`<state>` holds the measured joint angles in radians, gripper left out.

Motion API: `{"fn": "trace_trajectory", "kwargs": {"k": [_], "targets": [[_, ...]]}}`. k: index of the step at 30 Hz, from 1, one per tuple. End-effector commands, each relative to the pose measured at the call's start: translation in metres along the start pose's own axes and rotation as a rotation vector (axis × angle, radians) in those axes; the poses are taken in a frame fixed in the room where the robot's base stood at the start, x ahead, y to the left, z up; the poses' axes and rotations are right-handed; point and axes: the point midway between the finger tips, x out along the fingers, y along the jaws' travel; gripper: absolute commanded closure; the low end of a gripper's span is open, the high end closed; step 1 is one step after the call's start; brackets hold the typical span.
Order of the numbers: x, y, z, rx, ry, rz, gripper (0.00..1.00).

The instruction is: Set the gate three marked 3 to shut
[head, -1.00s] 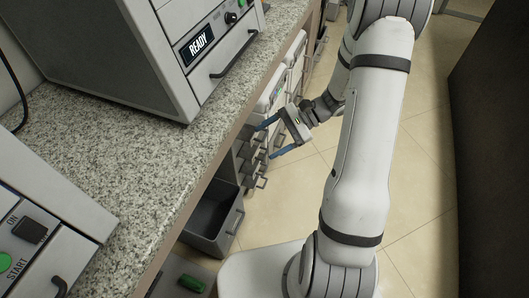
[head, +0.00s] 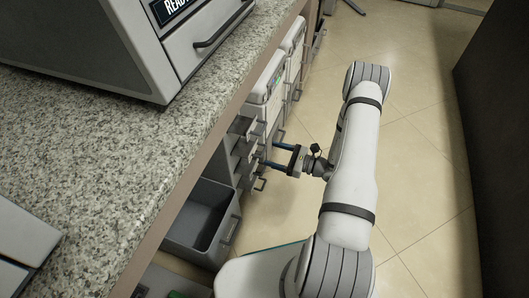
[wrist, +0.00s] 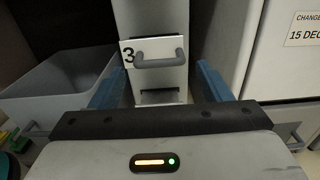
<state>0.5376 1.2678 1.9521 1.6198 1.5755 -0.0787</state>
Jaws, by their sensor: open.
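The gate marked 3 shows in the wrist view as a white plate with a grey bar handle (wrist: 160,58), on a narrow pale column between my two blue fingers. A dark slot shows just below the plate. My gripper (wrist: 160,88) is open, with one finger to each side of the column and nothing between them touching the handle that I can see. In the head view my gripper (head: 279,153) points left at the narrow stack of grey fronts (head: 243,150) under the counter. The 3 cannot be read there.
An open grey bin (head: 200,225) juts out left of the stack, and also shows in the wrist view (wrist: 60,85). A white cabinet with a label (wrist: 265,60) stands close on the right. The granite counter (head: 120,130) overhangs. The tiled floor on the right is free.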

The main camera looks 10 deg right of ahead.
Motion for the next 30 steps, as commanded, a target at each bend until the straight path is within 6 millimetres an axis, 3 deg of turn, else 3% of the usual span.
{"fn": "trace_trajectory", "kwargs": {"k": [3,9,19,30], "targets": [[0.021,0.001,-0.003,0.0,0.0,0.005,0.29],[0.042,0.001,-0.001,0.0,0.0,0.002,0.29],[0.047,0.0,0.0,0.001,0.001,0.0,0.29],[0.046,0.0,0.0,0.0,0.001,0.0,0.58]]}}
